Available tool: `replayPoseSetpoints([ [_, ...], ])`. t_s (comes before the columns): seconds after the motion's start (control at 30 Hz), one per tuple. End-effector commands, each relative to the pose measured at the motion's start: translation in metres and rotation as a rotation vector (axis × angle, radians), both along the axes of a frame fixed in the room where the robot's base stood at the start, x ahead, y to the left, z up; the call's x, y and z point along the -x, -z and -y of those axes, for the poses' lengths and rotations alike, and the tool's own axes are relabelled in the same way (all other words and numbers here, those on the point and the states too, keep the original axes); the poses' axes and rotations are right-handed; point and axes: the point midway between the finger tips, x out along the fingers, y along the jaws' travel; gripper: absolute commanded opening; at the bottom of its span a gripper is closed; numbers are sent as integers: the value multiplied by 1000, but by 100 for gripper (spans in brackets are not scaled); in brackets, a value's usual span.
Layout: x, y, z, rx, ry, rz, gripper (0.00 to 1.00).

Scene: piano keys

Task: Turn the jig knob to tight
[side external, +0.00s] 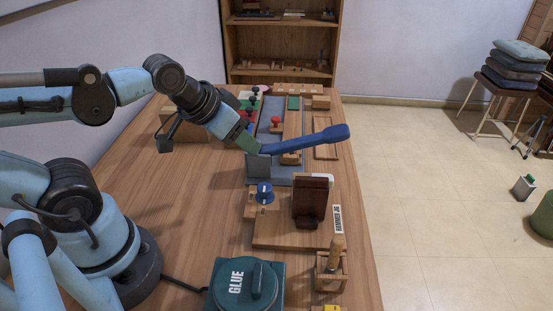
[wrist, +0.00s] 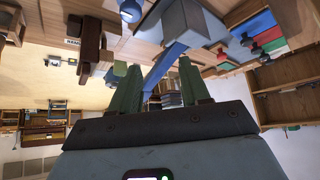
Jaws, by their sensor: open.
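The blue jig knob (side external: 264,192) sits on a small wooden block at the left edge of the wooden jig (side external: 285,232), labelled HAMMER JIG, in the side view. A dark blue shape at the top edge of the wrist view may be the knob; I cannot tell its setting. My gripper (side external: 249,145) is above the table, behind and higher than the knob, apart from it. In the wrist view its green fingers (wrist: 158,66) are spread, with nothing clearly held. A blue lever (side external: 310,139) shows between them in that view; whether they touch it is unclear.
The lever rises from a grey fixture (side external: 284,176) behind the jig. A dark brown block (side external: 310,200) stands on the jig. A green GLUE pot (side external: 245,285) and a tool in a wooden holder (side external: 333,270) are in front. The table's left side is mostly clear.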

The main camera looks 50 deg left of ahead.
Motion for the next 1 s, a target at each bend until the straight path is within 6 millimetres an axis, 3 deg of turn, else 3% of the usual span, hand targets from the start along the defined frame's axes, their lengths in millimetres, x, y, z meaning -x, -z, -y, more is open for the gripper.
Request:
replayPoseSetpoints([
  [0.1,-2,-2,2,32,-41,-27,61],
  [0.23,-6,-6,7,133,-191,-125,61],
  [0.43,-16,-12,20,298,-585,-343,61],
  [0.7,-25,-15,33,362,-1033,-521,61],
  [1.0,-26,-6,36,364,-1141,-548,61],
])
